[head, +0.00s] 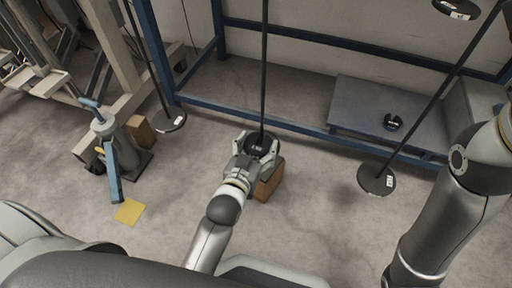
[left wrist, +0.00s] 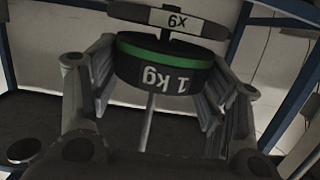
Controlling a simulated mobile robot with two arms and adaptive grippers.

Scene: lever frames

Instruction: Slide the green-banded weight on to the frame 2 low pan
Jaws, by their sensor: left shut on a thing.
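The green-banded weight (left wrist: 163,65) is a black cylinder marked 1 kg, upside down in the left wrist view. My left gripper (left wrist: 160,95) is shut on it, with fingers at both sides. In the head view the left gripper (head: 255,152) is at the foot of the middle hanging rod, around a black disc shape (head: 262,142). In the left wrist view a black pan (left wrist: 168,20) with a white label is close against the weight's far end. A thin rod (left wrist: 150,125) runs from the weight's other end. Whether weight and pan touch, I cannot tell. My right gripper is out of view.
Other pans hang at left (head: 172,122), right (head: 377,180) and upper right (head: 458,9). A dark weight (head: 392,122) sits on a grey platform (head: 350,105). A brown block (head: 271,182) is beside the left gripper. A blue-handled stand (head: 115,150) is at left.

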